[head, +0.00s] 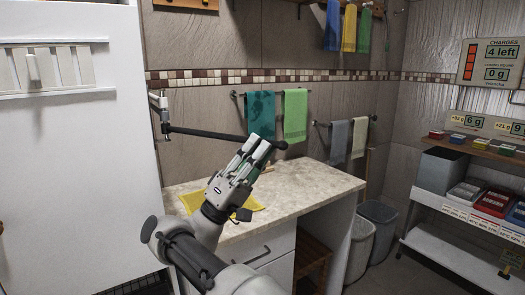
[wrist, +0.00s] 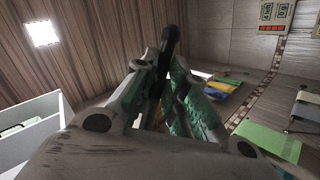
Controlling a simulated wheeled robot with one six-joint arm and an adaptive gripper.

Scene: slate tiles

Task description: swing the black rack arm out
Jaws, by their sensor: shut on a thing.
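The black rack arm (head: 205,134) runs from a pale wall bracket (head: 158,103) beside the white cabinet, out to the right and slightly down. Its dark knobbed end (head: 283,145) shows just past my gripper (head: 262,147). My gripper is shut on the bar near that free end, above the counter. In the wrist view the black bar (wrist: 168,45) lies between the two fingers of my gripper (wrist: 164,66), with its end sticking out beyond the tips. The part of the bar deep between the fingers is hidden.
A teal towel (head: 261,108) and a green towel (head: 295,112) hang on a wall rail behind the bar. A stone-look counter (head: 305,190) with a yellow cloth (head: 190,201) lies below. A tall white cabinet (head: 75,160) stands at left, and bins (head: 375,225) stand at right.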

